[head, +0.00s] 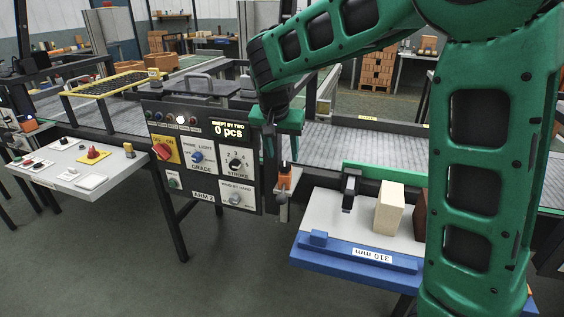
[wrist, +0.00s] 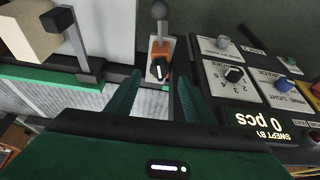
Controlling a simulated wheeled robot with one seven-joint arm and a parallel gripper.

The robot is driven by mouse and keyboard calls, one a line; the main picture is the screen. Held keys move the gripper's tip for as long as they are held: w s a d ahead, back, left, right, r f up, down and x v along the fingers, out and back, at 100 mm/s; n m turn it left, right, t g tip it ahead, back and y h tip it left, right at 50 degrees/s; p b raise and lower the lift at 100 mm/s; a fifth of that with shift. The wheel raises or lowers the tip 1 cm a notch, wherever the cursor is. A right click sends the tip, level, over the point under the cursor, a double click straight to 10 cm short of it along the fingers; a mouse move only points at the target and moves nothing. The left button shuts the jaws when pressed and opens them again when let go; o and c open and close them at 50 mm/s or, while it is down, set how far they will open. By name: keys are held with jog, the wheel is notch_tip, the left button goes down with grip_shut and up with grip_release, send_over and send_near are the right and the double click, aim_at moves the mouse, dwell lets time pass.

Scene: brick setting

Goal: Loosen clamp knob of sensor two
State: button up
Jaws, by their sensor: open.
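An orange sensor block (head: 285,180) sits on a pale bracket at the conveyor's near edge, just right of the control panel. The orange block also shows in the wrist view (wrist: 160,47), with a black clamp knob (wrist: 160,70) that has a white pointer line. I cannot read a label that says which sensor it is. My gripper (wrist: 158,82) is open and empty. In the wrist view its green fingers point towards the knob, one on each side, apart from it. In the head view my gripper (head: 281,158) is just above the orange block, and the knob is hidden.
The control panel (head: 207,180) with dials and a "0 pcs" display stands close left of the gripper. To the right, a blue-edged table (head: 340,262) holds a pale block (head: 389,209) and a dark upright post (head: 350,190). A ball-topped lever (wrist: 160,12) stands beyond the knob.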

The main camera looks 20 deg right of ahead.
aim_at(284, 164)
jog(key=shift+x, duration=2.3)
jog(key=shift+d, duration=0.1)
jog(key=shift+r, duration=0.1)
jog(key=c, duration=1.1)
